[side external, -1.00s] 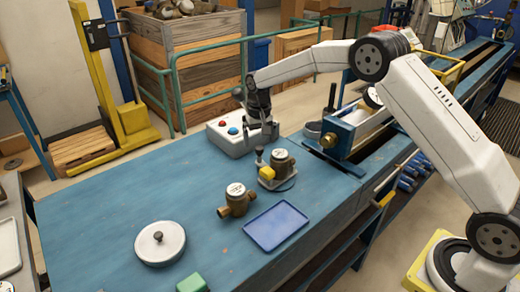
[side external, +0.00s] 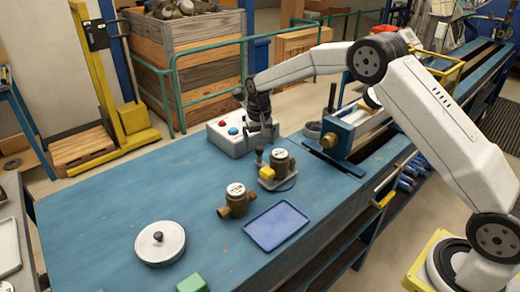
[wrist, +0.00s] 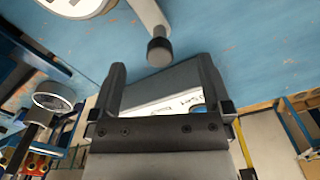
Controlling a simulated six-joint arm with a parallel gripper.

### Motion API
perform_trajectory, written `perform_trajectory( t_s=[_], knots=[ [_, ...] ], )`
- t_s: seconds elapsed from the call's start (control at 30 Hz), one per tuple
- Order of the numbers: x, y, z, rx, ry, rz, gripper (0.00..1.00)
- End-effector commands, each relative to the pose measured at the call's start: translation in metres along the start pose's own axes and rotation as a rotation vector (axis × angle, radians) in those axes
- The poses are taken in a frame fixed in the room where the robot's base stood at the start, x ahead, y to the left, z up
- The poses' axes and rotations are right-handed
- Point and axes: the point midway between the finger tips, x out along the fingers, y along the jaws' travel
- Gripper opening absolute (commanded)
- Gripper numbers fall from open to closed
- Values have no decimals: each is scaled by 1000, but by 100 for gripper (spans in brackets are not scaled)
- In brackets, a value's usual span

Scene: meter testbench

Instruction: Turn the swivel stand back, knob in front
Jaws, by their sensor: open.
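The swivel stand (side external: 287,186) is a low round base on the blue bench, with a brass meter (side external: 281,162) and a yellow block (side external: 267,173) on it. A dark knob (side external: 259,154) on a short post stands at its left, back side in the side view. In the wrist view the knob (wrist: 160,51) tips a pale arm, just beyond the fingertips, with part of a white dial at upper left. My gripper (side external: 262,137) is above and behind the knob, open and empty. Its two fingers (wrist: 161,67) are spread apart in the wrist view, with the knob not between them.
A second brass meter (side external: 237,201), a blue tray (side external: 276,226) and a round lidded pan (side external: 160,243) are nearer the front. The left of the bench is clear.

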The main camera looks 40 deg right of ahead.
Motion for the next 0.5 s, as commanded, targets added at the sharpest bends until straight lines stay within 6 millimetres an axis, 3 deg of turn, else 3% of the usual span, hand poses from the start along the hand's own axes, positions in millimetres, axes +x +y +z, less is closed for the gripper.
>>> perform_trajectory(
  t_s=[0.5],
  knots=[
    [12, 0, 0, 0, -2, 1, 100]
  ],
)
